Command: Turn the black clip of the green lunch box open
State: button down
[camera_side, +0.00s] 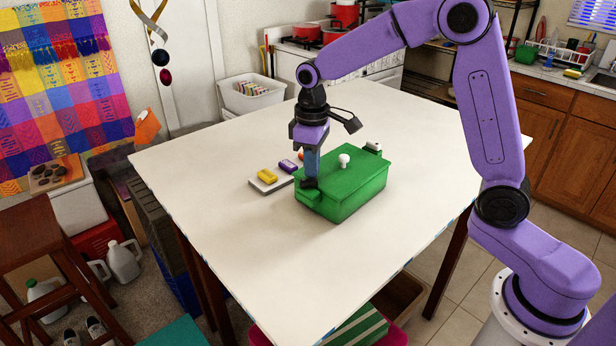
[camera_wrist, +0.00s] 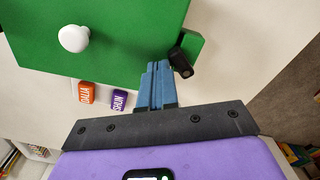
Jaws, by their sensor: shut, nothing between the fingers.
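The green lunch box (camera_side: 345,190) stands closed on the white table, with a white knob on its lid. The box also shows in the wrist view (camera_wrist: 120,35). Its black clip (camera_wrist: 180,62) sits on a green ledge at the box's end and points slantwise. In the side view the clip (camera_side: 309,184) is small and dark, partly hidden by my fingers. My gripper (camera_side: 312,173) points down at this left end of the box. In the wrist view its blue fingers (camera_wrist: 157,72) are shut together, with their tips close beside the clip; I cannot tell whether they touch it.
A small grey tray (camera_side: 257,186) left of the box carries a yellow block (camera_side: 267,176). A purple block (camera_side: 288,166) lies beside it, and an orange block (camera_wrist: 86,92) is nearby. A black-and-white piece (camera_side: 373,147) sits at the box's far end. The table's front is clear.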

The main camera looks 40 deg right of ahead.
aim_at(319, 184)
jog(key=shift+s+a, duration=0.25)
jog(key=shift+s, duration=0.75)
dwell(1.1)
jog(key=shift+d, duration=0.1)
jog(key=shift+d, duration=0.3)
notch_tip(319, 184, up, 7)
dwell(1.3)
jog(key=s+d+f+n, duration=0.1)
jog(key=s+f+n, duration=0.2)
jog(key=s, duration=1.1)
jog(key=s+d+f+n, duration=0.2)
jog(key=s+f+n, duration=0.1)
jog(key=s, duration=1.2)
jog(key=shift+s+n, duration=0.3)
